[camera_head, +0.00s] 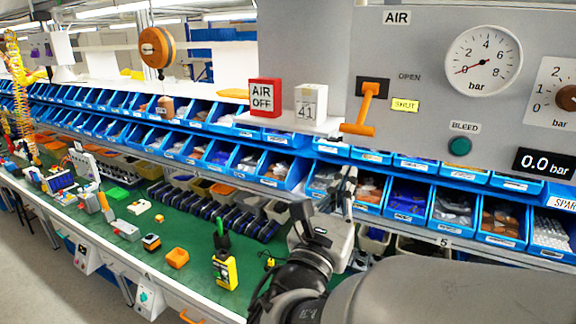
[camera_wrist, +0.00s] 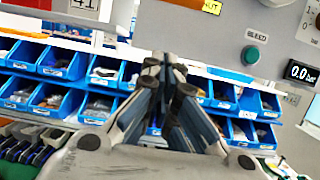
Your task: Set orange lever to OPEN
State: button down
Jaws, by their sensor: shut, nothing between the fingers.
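The orange lever (camera_head: 366,107) is on the grey panel under the AIR sign, pivoted at a black plate (camera_head: 373,87). Its arm hangs down, with the orange grip at the bottom. The OPEN label (camera_head: 409,77) is plain, and the SHUT label (camera_head: 405,105) below it is yellow. My gripper (camera_head: 349,172) is shut and empty, below the lever and apart from it. In the wrist view my gripper (camera_wrist: 161,62) points up with its fingertips together.
A red AIR OFF block (camera_head: 264,97) and a white 41 block (camera_head: 310,102) stand on a white shelf left of the lever. Blue bins (camera_head: 405,200) line the rack behind my gripper. A green BLEED button (camera_head: 459,147) and a gauge (camera_head: 483,62) are to the right.

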jog(key=w+r, duration=0.1)
jog(key=w+d+r+p, duration=0.1)
jog(key=r, duration=0.1)
jog(key=w+r+p, duration=0.1)
jog(key=shift+d+r, duration=0.3)
jog(key=shift+r, duration=0.1)
jog(key=shift+s, duration=0.1)
jog(key=shift+r, duration=0.1)
